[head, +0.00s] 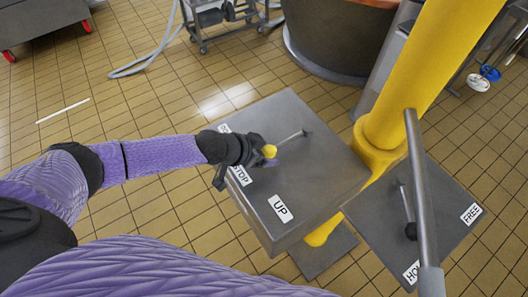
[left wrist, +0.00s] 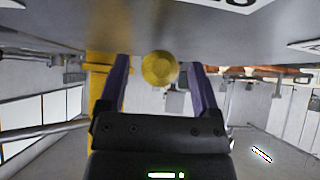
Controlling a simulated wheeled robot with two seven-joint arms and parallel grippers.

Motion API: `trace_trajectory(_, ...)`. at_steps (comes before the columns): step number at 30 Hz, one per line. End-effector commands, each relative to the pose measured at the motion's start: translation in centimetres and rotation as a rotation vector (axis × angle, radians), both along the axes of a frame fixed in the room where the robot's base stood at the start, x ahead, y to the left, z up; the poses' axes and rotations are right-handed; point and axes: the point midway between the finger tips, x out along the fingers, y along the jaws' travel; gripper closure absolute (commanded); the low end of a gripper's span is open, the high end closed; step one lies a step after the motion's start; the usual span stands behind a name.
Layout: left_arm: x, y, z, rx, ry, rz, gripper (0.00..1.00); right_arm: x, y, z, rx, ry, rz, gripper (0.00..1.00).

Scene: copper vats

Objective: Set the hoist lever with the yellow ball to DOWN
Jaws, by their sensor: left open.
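The yellow ball (head: 269,151) is the tip of the hoist lever (head: 290,140), a thin rod on a grey box top (head: 315,170). The lever points left, toward the STOP label (head: 240,175). The UP label (head: 281,208) lies nearer the front. My left gripper (head: 262,154) is at the ball. In the left wrist view, the ball (left wrist: 160,68) sits between the open purple fingers (left wrist: 160,88), with a gap on both sides. My right gripper is not in view.
A yellow post (head: 425,70) stands right of the box. A second plate (head: 455,205) with FREE and a partly hidden label has its own lever, and a grey bar (head: 420,190) crosses in front. A vat (head: 335,40) and a wheeled cart (head: 225,15) stand behind.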

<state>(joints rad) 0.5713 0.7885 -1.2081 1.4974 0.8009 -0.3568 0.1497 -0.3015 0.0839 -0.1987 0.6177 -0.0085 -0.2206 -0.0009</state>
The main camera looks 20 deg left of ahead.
Motion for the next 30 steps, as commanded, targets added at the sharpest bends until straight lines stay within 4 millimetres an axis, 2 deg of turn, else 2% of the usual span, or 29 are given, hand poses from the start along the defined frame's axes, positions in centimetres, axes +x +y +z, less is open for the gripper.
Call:
trace_trajectory(6,0.03,-0.02,0.02,0.0,0.0,0.0,0.19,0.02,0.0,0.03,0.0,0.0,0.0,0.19)
trace_trajectory(15,0.01,0.0,0.02,0.0,0.0,0.0,0.82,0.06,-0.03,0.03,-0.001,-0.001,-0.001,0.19)
trace_trajectory(18,0.01,0.0,0.02,0.0,0.0,0.0,1.0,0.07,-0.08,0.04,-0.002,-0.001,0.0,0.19)
trace_trajectory(30,0.01,0.0,0.02,-0.001,0.0,0.001,1.0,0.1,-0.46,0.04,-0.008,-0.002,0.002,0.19)
